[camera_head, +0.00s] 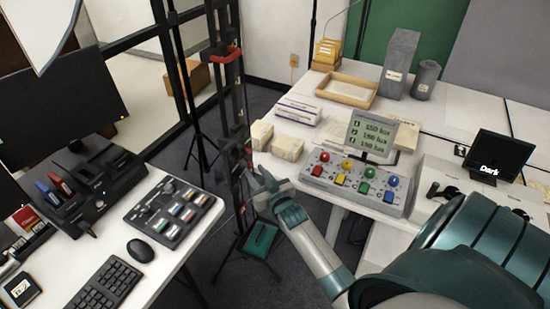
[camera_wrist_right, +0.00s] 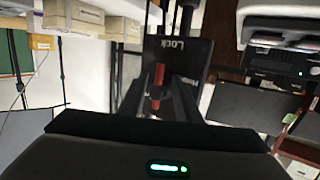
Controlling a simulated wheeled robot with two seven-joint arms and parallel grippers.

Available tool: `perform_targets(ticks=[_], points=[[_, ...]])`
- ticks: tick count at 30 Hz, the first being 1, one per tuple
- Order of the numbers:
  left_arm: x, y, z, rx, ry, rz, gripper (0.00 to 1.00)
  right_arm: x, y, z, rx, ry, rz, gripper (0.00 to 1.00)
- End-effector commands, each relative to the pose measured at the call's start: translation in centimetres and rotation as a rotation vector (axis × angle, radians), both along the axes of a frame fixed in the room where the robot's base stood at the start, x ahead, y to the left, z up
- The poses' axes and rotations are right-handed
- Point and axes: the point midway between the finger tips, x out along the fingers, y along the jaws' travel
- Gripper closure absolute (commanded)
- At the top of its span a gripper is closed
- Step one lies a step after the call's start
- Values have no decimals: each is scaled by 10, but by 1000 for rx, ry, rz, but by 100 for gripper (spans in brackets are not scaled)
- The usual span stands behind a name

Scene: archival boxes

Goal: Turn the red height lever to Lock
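The red height lever (camera_wrist_right: 159,75) shows in the right wrist view, in front of a dark plate (camera_wrist_right: 180,55) marked "Lock". The word is upside down there; a second word at the plate's right edge is mostly hidden. The lever lies between the two dark fingers of my right gripper (camera_wrist_right: 161,100), which look spread apart. I cannot tell whether either finger touches it. In the head view my right gripper (camera_head: 262,183) is beside the tall dark stand (camera_head: 236,110), and the lever is too small to make out clearly. My left gripper is out of view.
The left desk holds a keyboard (camera_head: 106,285) and mouse (camera_head: 140,250).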

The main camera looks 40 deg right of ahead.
Motion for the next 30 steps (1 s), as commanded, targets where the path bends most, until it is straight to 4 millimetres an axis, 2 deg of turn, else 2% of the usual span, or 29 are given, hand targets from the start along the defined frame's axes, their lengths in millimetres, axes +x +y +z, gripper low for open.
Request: perform_targets(ticks=[18,24,30], points=[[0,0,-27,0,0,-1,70,-113,22,17,0,1,0,70],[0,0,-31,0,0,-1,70,-134,26,21,0,2,0,70],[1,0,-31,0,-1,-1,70,-139,27,23,0,1,0,70]])
